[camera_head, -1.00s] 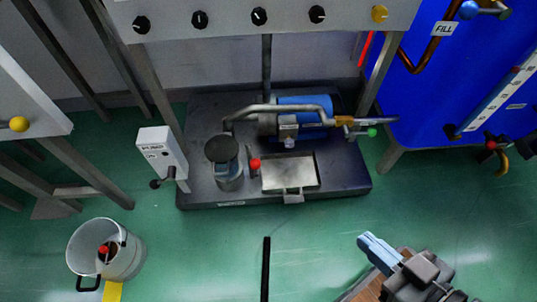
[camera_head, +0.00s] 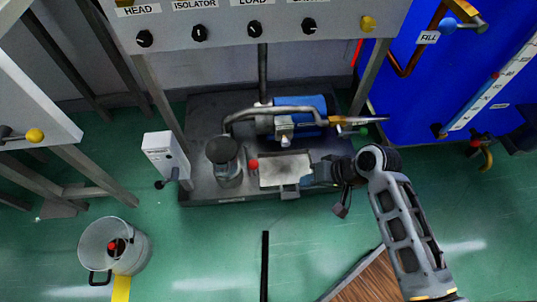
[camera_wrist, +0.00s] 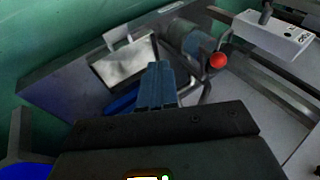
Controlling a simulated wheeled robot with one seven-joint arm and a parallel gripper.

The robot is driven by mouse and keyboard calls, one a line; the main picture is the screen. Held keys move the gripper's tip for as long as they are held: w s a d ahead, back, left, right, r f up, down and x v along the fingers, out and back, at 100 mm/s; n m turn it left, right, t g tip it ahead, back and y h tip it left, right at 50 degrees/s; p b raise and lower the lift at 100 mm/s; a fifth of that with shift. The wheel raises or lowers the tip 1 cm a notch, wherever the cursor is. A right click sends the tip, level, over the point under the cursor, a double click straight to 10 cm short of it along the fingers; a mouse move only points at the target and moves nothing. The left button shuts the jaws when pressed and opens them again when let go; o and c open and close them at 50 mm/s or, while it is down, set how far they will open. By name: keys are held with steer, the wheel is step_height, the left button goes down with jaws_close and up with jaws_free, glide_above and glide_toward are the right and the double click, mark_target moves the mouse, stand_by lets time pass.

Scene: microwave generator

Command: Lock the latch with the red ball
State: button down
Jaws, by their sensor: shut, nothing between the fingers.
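The latch's red ball (camera_head: 253,164) sits between a dark round canister (camera_head: 224,160) and a shallow metal tray (camera_head: 270,172) on the dark base plate. In the wrist view the red ball (camera_wrist: 218,61) is right of my fingertips, beside the canister (camera_wrist: 186,40). My gripper (camera_head: 307,176) has blue fingers, shut and empty, over the right end of the tray and apart from the ball. In the wrist view the closed fingers (camera_wrist: 157,68) point toward the space between tray (camera_wrist: 122,62) and canister. The latch's arm is too small to make out clearly.
A blue motor (camera_head: 298,107) and a bent pipe (camera_head: 262,112) lie behind the tray. A white box with a lever (camera_head: 164,156) stands left. A bucket (camera_head: 113,246) holding another red-topped thing is at lower left. The front floor is mostly clear.

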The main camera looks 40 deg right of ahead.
steer(key=w+d+r+g+y+p, duration=0.1)
steer(key=w+d+r+y, duration=0.2)
steer(key=w+r, duration=0.3)
steer(key=shift+w+d+r+g+p, duration=0.2)
steer(key=shift+d+r+g+p, duration=0.15)
steer(key=shift+d+r, duration=0.4)
steer(key=w+a+r+b+x, duration=0.1)
steer(key=b+x, duration=0.4)
steer(key=x, duration=0.8)
steer(key=shift+a+r+b, duration=0.35)
steer(key=shift+a+r, duration=0.05)
steer(key=shift+a, duration=0.2)
